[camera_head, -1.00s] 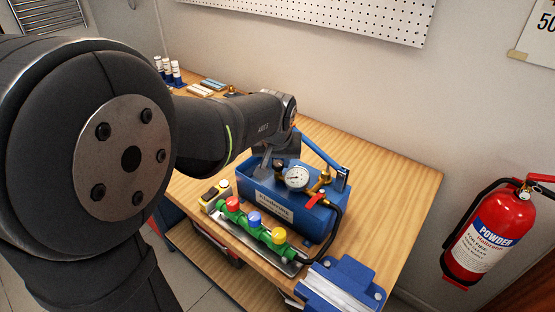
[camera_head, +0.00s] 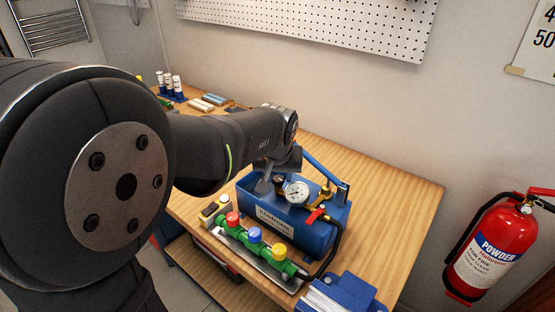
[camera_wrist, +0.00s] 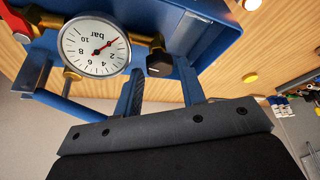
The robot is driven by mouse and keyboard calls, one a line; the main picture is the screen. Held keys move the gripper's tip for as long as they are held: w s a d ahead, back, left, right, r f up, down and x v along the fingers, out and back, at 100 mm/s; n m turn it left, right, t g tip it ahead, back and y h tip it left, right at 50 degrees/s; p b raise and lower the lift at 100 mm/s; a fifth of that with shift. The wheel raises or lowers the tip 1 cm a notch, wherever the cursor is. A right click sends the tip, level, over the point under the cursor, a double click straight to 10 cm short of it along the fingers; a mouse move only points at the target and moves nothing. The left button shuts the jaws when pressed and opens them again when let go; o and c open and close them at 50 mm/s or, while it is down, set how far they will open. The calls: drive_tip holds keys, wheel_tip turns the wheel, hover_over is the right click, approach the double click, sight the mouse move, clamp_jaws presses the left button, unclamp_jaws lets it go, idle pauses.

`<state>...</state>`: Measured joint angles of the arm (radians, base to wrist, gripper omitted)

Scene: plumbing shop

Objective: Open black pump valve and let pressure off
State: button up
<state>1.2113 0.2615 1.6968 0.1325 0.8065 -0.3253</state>
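The blue test pump (camera_head: 318,235) stands on the wooden bench in the head view. Its round white gauge (camera_head: 297,192) also shows upside down in the wrist view (camera_wrist: 97,47), the red needle lying near the low end of the scale. The black valve knob (camera_wrist: 160,63) sits on the brass fitting beside the gauge. My gripper (camera_wrist: 159,68) is open, with one finger on each side of the knob; a narrow gap seems to show on both sides. In the head view my gripper (camera_head: 265,186) reaches over the pump's tank, and its fingertips are partly hidden.
A red-handled valve (camera_head: 316,214) and the blue pump lever (camera_head: 322,169) are close by. A green manifold (camera_head: 255,240) with coloured caps lies in front of the pump. A blue vise (camera_head: 352,293) is at the front right. The right bench top is clear.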

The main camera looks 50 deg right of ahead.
drive_tip(key=v, duration=1.6)
drive_tip(key=shift+a+r, duration=0.2)
drive_tip(key=shift+r, duration=0.15)
drive_tip(key=x, duration=1.7)
drive_tip(key=shift+d+f, duration=0.15)
drive_tip(key=shift+f, duration=0.05)
